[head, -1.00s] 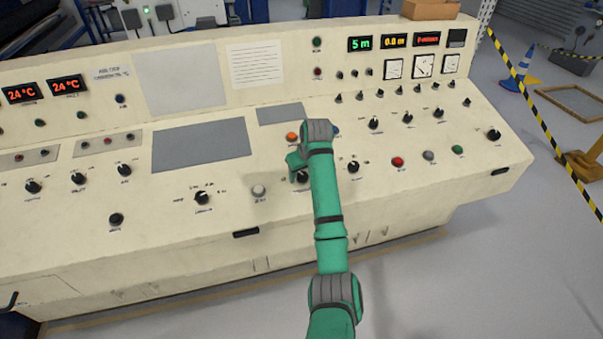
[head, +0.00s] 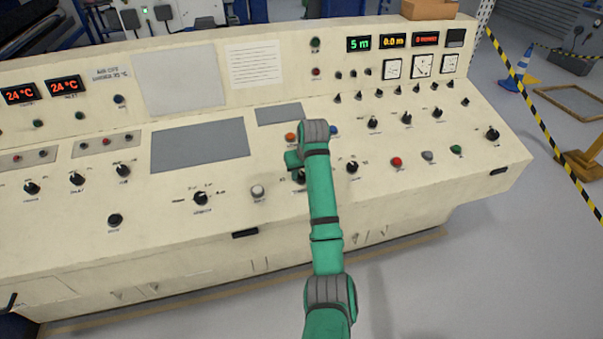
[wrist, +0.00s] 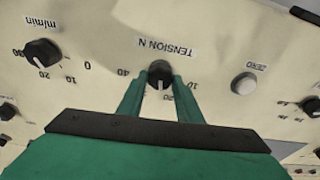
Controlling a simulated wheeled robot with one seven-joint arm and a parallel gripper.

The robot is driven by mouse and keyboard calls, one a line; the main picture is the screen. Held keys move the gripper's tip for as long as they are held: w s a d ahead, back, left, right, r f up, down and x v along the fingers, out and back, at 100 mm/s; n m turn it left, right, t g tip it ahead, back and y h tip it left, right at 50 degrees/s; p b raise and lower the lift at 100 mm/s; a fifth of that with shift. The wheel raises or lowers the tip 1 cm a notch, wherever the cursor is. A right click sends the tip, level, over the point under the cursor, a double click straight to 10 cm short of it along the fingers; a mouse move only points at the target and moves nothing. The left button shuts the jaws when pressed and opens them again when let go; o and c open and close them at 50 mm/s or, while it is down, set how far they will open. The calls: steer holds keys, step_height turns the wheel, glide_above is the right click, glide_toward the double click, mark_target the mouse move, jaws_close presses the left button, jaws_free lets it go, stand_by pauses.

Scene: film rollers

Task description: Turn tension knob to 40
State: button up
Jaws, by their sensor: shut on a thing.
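The tension knob (wrist: 159,70) is a black round knob under an upside-down "TENSION N" label in the wrist view. A white pointer mark on it faces down in that view, between my fingers. A 40 is printed to its left and a 10 to its right; a 20 is partly covered by my right finger. My gripper (wrist: 160,82) is shut on the knob, one green finger on each side. In the head view the knob (head: 299,178) shows only partly beside my green arm, and the fingertips are hidden.
A m/min knob (wrist: 42,53) and a white ZERO button (wrist: 244,84) flank the knob in the wrist view. An orange button (head: 291,137) and another black knob (head: 352,167) are near my arm on the cream console (head: 330,220).

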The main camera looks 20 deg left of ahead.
steer(key=m, duration=0.3)
steer(key=shift+m+h, duration=0.3)
steer(key=shift+m, duration=0.1)
steer(key=m+h, duration=0.1)
steer(key=m, duration=0.4)
steer(key=shift+r, duration=0.1)
steer(key=m, duration=0.5)
steer(key=shift+h, duration=0.4)
steer(key=shift+m, duration=2.3)
steer(key=shift+h, duration=0.3)
steer(key=o, duration=1)
steer(key=shift+o, duration=0.2)
